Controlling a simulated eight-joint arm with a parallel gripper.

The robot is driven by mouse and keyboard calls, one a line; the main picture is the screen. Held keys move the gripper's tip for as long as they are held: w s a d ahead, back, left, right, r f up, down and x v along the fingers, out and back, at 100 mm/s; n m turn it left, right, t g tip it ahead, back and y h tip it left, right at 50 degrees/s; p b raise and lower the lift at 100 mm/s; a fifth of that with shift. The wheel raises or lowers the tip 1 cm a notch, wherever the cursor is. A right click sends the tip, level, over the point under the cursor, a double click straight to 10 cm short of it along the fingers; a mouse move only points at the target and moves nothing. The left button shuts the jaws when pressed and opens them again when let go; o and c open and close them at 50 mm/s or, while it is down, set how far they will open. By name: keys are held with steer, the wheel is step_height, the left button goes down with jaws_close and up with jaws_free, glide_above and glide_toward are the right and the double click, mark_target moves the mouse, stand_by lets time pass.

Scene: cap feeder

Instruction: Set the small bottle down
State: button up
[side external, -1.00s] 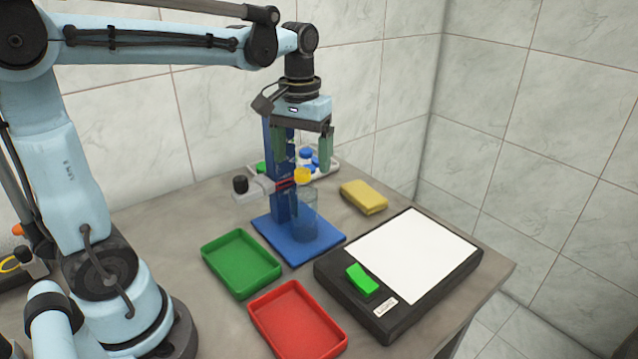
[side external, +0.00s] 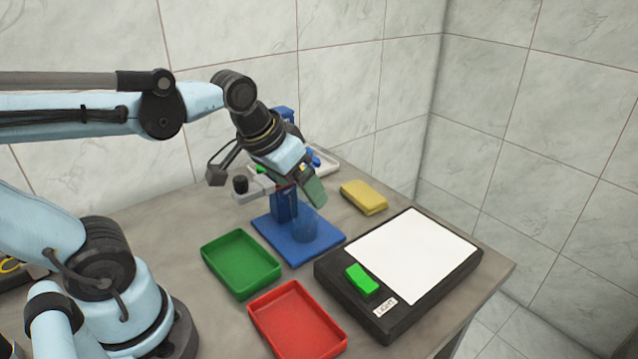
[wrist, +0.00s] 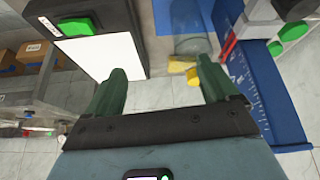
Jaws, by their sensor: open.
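My gripper (side external: 306,184) is tilted, open and empty, above and beside the blue stand in the side view. In the wrist view its two green fingers (wrist: 160,82) are wide apart with nothing between them. I cannot make out a separate small bottle for certain. A translucent blue cylinder (side external: 305,229) stands upright on the stand's blue base (side external: 273,233), below and apart from my gripper. It shows faintly in the wrist view (wrist: 195,45). My gripper hides part of the stand's column (side external: 284,207), whose marked scale shows in the wrist view (wrist: 243,75).
A green tray (side external: 240,262) and a red tray (side external: 297,320) lie in front. A black light box (side external: 345,312) with a white panel and green switch is at the right. A yellow sponge (side external: 363,197) lies behind it. A white tray (side external: 325,160) is at the back.

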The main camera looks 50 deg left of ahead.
steer(key=shift+s+d+f+m+t, duration=0.3)
steer(key=shift+s+f+t, duration=0.1)
steer(key=shift+f, duration=0.2)
steer(key=shift+s+d+f+m+t, duration=0.3)
steer(key=shift+f+t, duration=0.1)
steer(key=shift+f, duration=0.15)
